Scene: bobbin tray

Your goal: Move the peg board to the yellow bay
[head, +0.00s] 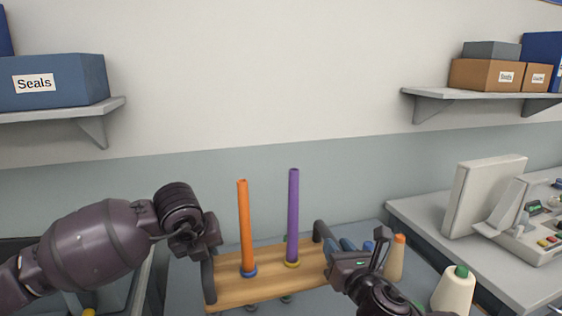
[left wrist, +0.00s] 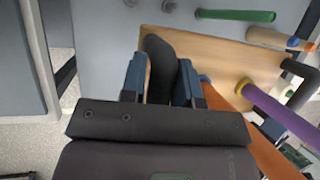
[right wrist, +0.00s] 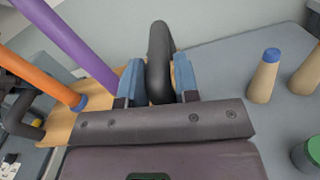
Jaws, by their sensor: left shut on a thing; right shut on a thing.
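The peg board (head: 265,285) is a wooden plank with an orange peg (head: 246,225) and a purple peg (head: 293,215) standing on it. It has a dark handle at each end. My left gripper (left wrist: 160,85) is shut on the left handle (head: 209,283). My right gripper (right wrist: 158,82) is shut on the right handle (head: 319,231). In the head view the right gripper (head: 345,255) shows at the board's right end. I cannot tell for sure whether the board is clear of the table. I cannot make out a yellow bay.
Cone bobbins with an orange top (head: 395,260) and a green top (head: 455,290) stand right of the board. A grey bench (head: 425,228) with a control panel (head: 540,225) is at the right. Shelves with boxes (head: 52,82) hang on the wall. A green rod (left wrist: 236,15) lies beyond the board.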

